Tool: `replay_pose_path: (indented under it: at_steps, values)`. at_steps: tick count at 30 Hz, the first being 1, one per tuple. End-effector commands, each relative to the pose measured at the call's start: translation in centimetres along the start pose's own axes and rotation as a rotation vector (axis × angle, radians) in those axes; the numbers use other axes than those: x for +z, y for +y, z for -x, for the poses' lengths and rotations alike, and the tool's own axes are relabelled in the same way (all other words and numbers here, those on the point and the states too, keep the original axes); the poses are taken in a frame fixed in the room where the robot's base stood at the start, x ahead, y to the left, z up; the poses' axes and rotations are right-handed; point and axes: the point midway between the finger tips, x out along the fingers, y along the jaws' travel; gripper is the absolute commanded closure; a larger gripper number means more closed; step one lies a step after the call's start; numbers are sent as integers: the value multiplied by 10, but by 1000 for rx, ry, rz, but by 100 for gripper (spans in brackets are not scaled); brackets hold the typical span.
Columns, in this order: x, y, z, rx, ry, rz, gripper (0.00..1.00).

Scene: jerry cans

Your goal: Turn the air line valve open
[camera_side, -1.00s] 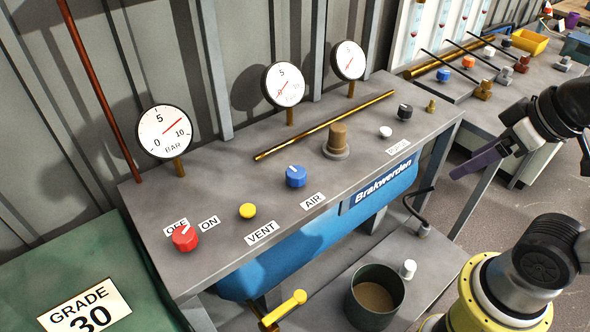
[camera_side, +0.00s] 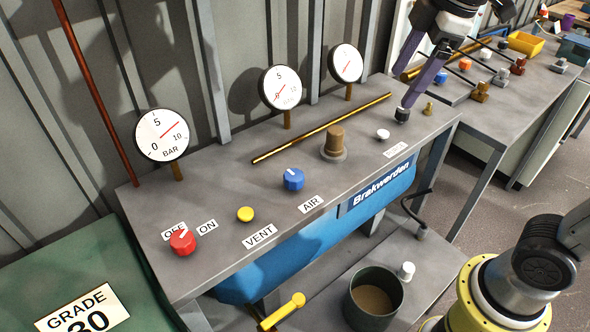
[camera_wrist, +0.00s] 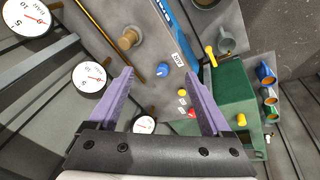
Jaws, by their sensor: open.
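The air valve is a blue knob (camera_side: 293,180) with a pale pointer line, standing on the grey bench top behind the AIR label (camera_side: 311,204). In the wrist view the blue knob (camera_wrist: 162,70) appears between my fingers, some distance beyond them. My gripper (camera_side: 404,90) is open and empty, with two purple fingers pointing down over the right end of the bench. It is well to the right of the blue knob and not touching it. In the side view the fingertips appear just above a black knob (camera_side: 402,115); the exact gap is unclear.
A red knob (camera_side: 182,241) by OFF/ON labels and a yellow button (camera_side: 245,214) by VENT stand left of the blue knob. A brass rod (camera_side: 322,128), a brown knob (camera_side: 334,138), a white button (camera_side: 382,135) and gauges on stems (camera_side: 162,135) also occupy the bench.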

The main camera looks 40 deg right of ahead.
Motion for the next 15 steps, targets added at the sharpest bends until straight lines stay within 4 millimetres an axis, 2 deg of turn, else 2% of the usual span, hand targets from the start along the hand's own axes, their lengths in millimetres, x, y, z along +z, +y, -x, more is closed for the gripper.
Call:
replay_pose_path:
  at_steps: [1,3,5,9,12,15]
  values:
    - [-18,9,-8,-27,-17,59,17]
    - [-41,19,-19,-58,-36,136,17]
    - [-60,26,-30,-86,-52,198,17]
    - [-103,34,-67,-151,-89,308,17]
    - [-126,34,-96,-188,-113,346,17]
    - [-141,29,-121,-219,-136,369,17]
